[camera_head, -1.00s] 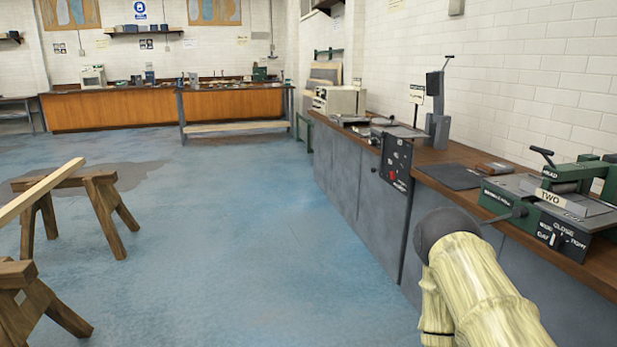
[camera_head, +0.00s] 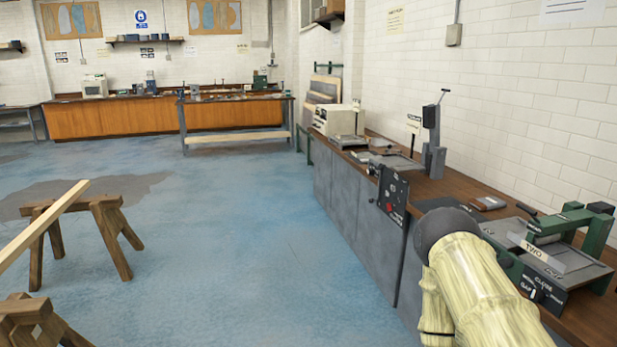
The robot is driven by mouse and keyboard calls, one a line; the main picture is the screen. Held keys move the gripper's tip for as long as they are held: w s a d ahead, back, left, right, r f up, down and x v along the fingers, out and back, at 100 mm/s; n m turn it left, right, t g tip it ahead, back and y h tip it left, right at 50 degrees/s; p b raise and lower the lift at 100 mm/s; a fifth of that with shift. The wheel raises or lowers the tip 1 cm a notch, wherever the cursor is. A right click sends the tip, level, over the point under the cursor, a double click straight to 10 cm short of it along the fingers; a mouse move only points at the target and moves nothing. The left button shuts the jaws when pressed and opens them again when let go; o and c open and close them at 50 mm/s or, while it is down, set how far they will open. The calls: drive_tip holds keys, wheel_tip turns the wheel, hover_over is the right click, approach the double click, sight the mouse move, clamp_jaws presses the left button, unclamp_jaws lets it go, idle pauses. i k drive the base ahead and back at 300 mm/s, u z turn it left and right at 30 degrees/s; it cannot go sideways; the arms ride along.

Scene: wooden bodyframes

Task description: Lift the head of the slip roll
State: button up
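A green machine (camera_head: 591,232) with a grey bed stands on the right-hand bench and looks like the slip roll. Its green upper frame spans a roller above the bed. A white label "TWO" (camera_head: 545,252) lies across its front, and a dark panel (camera_head: 541,288) with white lettering faces me. A black lever handle sticks up behind the label. The head appears lowered over the bed, but I cannot tell for sure. My own pale sleeved arm with a dark rounded joint hides the machine's left front part. My gripper is not in view.
The wooden-topped bench (camera_head: 430,184) runs along the right wall, with a grey upright lever machine (camera_head: 433,140) and a panel with a red button (camera_head: 392,197). Wooden sawhorses (camera_head: 95,225) carrying a beam stand at left. Blue floor (camera_head: 235,240) between is clear.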

sight(550, 225)
drive_tip(key=z, duration=1.45)
drive_tip(key=k, duration=0.45)
drive_tip(key=u, duration=0.5)
drive_tip(key=i, duration=1)
drive_tip(key=u, duration=0.7)
